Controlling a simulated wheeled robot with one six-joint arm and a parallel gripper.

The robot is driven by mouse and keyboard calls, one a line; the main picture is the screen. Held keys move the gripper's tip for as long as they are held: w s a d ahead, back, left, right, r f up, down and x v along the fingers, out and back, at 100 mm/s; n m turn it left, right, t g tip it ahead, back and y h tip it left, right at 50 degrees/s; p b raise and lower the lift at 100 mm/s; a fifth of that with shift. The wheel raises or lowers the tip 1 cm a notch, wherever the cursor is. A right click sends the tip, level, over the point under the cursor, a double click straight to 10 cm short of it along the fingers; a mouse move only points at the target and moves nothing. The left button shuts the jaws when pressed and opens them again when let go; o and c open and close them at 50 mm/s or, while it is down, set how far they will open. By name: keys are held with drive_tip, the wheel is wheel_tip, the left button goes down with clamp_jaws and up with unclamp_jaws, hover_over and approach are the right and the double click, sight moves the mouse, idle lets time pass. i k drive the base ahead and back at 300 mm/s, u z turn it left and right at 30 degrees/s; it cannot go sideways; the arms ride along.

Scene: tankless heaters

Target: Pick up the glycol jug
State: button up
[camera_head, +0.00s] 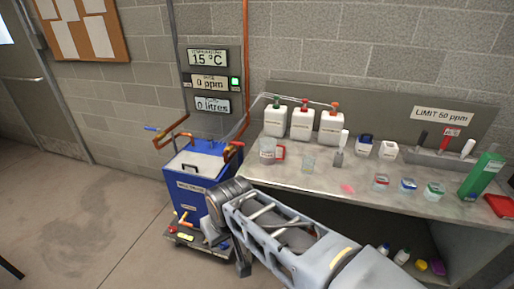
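Three white jugs stand in a row at the back left of the grey bench: one with a green cap (275,121), one with a red cap (302,124) and one with an orange-red cap (331,127). Their labels are too small to read, so I cannot tell which is the glycol jug. My arm reaches in from the bottom right, in front of the bench. Its end (228,240) points down beside the blue cart, apart from and below the jugs. I cannot make out whether the fingers are open or shut.
A clear measuring jug with a red handle (268,152) and a glass beaker (309,162) stand before the white jugs. A blue cart (190,190) stands left of the bench (335,186). Small lidded tubs and a green box (481,176) are at the right.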

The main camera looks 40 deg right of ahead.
sight(272, 152)
drive_tip(key=z, duration=0.35)
drive_tip(key=i, duration=0.85)
drive_tip(key=z, duration=0.7)
drive_tip(key=i, duration=0.3)
drive_tip(key=z, duration=0.35)
